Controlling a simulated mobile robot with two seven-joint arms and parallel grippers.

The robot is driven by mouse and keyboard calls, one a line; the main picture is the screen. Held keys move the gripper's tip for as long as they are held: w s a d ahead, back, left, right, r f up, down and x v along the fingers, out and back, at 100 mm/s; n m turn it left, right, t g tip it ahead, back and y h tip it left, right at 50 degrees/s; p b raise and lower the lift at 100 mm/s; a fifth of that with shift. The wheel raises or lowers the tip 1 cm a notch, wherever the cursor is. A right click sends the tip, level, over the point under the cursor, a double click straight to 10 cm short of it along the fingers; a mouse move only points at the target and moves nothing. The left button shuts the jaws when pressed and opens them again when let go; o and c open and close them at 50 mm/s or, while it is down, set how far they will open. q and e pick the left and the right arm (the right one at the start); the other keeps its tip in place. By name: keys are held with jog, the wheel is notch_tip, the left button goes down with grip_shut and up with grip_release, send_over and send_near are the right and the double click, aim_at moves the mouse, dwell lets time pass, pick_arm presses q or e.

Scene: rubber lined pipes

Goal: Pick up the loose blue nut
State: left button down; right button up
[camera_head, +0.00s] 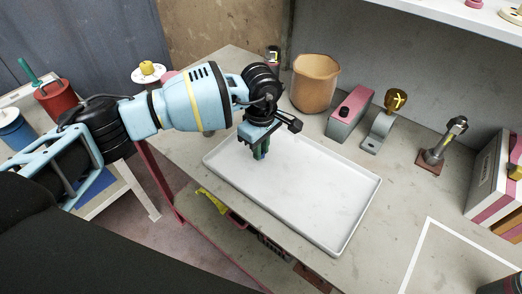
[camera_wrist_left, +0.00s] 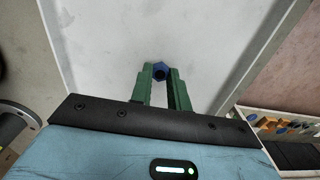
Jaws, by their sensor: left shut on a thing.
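The blue nut (camera_wrist_left: 161,71) sits between the green fingertips of my left gripper (camera_wrist_left: 161,77) in the left wrist view. The fingers are shut on it, and the dark hole of the nut faces the camera. In the head view my left gripper (camera_head: 261,153) points down over the left back part of the white tray (camera_head: 310,205). The nut cannot be made out there, hidden by the fingers. I cannot tell whether the nut touches the tray. My right gripper is not in view.
Behind the tray stand an orange pot (camera_head: 314,84), a pink and grey box (camera_head: 350,112), a grey bracket with a brass knob (camera_head: 379,132) and a metal fitting on a brown base (camera_head: 444,142). Boxes (camera_head: 490,178) stand at the right. The tray's visible surface is clear.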

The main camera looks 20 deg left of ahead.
pick_arm(q)
notch_tip(320, 180, up, 2)
jog(key=shift+r, duration=0.25)
jog(key=s+d, duration=0.1)
jog(key=s, duration=0.4)
jog(key=s+d+r, duration=0.1)
jog(key=s, duration=0.4)
jog(key=s+d, duration=0.1)
jog(key=s, duration=0.4)
jog(key=shift+s+r, duration=0.15)
jog(key=shift+s, duration=0.2)
